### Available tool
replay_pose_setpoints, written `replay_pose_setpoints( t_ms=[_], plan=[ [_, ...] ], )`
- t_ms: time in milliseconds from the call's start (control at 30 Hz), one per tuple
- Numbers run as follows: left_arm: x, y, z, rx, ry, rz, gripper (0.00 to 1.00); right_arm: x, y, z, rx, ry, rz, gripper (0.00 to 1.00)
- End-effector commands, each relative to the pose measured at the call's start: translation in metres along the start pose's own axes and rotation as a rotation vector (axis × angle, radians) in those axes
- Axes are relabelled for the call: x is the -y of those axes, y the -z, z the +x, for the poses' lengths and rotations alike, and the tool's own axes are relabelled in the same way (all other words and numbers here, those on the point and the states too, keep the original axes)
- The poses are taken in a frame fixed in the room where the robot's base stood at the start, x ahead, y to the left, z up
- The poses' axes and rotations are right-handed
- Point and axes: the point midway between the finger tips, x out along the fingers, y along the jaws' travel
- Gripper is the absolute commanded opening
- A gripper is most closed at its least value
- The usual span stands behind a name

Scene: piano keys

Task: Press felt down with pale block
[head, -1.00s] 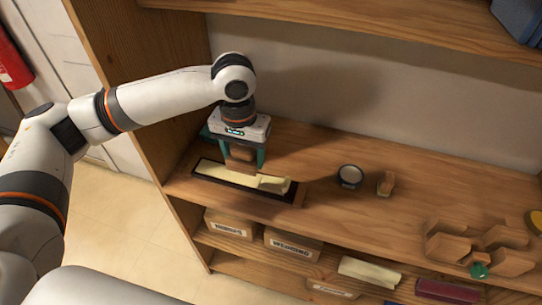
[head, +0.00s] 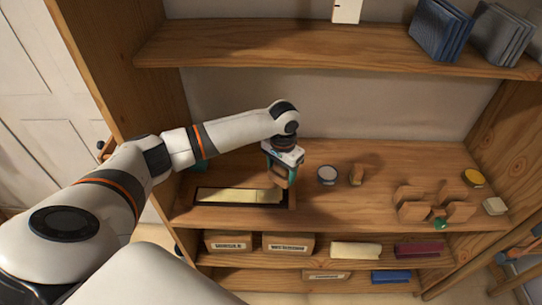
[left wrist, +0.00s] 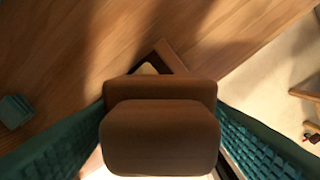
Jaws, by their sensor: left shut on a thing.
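A cream felt strip (head: 238,195) lies in a shallow dark-edged tray (head: 200,204) at the left of the middle shelf. My left gripper (head: 280,177) is shut on a tan wooden block (head: 279,181), over the tray's right end. In the left wrist view the block (left wrist: 160,135) sits between the teal fingers and looks brown. It hides most of the tray below. Only a corner of the tray (left wrist: 172,56) and a bit of felt (left wrist: 147,69) show past it. I cannot tell whether the block touches the felt. My right gripper is not in view.
A round white-topped jar (head: 327,175) and a small wooden piece (head: 356,175) stand right of the tray. The upper shelf (head: 300,48) overhangs behind.

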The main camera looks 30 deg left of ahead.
Motion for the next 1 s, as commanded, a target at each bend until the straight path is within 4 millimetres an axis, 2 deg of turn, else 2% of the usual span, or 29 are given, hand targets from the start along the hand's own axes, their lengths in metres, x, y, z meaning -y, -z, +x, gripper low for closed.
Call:
replay_pose_setpoints(
  t_ms=[33, 133, 267, 667, 1000],
  plan=[
    [-0.013, 0.005, 0.001, -0.007, 0.002, 0.007, 0.45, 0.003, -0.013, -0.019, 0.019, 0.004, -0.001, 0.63],
    [-0.03, 0.01, 0.014, -0.003, 0.001, 0.031, 0.45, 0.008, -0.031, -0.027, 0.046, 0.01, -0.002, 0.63],
    [-0.039, 0.012, 0.025, 0.002, 0.002, 0.048, 0.45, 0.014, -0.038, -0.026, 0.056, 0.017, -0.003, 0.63],
    [-0.039, 0.012, 0.055, 0.004, 0.0, 0.051, 0.45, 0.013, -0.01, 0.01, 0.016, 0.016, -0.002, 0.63],
    [-0.039, 0.012, 0.083, 0.004, 0.001, 0.049, 0.45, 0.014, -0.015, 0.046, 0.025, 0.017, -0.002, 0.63]
  ],
)
